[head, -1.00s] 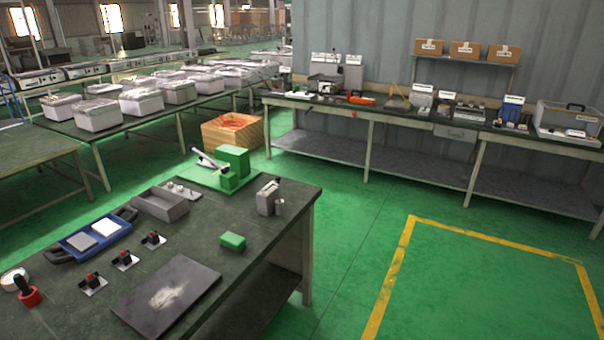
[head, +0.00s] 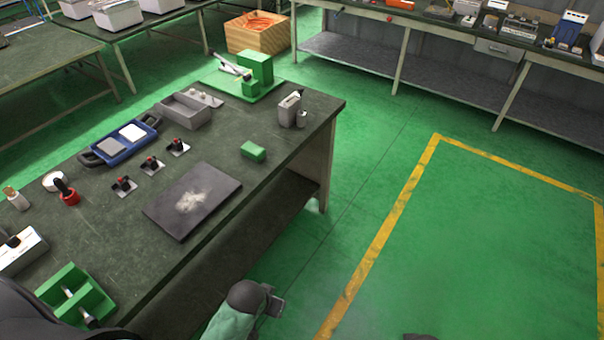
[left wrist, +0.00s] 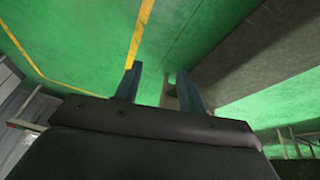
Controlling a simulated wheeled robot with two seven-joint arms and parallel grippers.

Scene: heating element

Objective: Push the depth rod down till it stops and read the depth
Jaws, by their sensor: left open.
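I cannot pick out the depth rod for certain. A small grey upright block (head: 289,110) with a metal cylinder (head: 302,119) beside it stands near the table's far right corner. A green fixture (head: 256,68) with a slanted pale lever (head: 229,63) stands at the table's back. My left gripper (head: 272,303) is low, off the table's front edge, above the floor and far from both. In the left wrist view its two fingers (left wrist: 158,72) are apart with nothing between them.
The floor to the right is clear.

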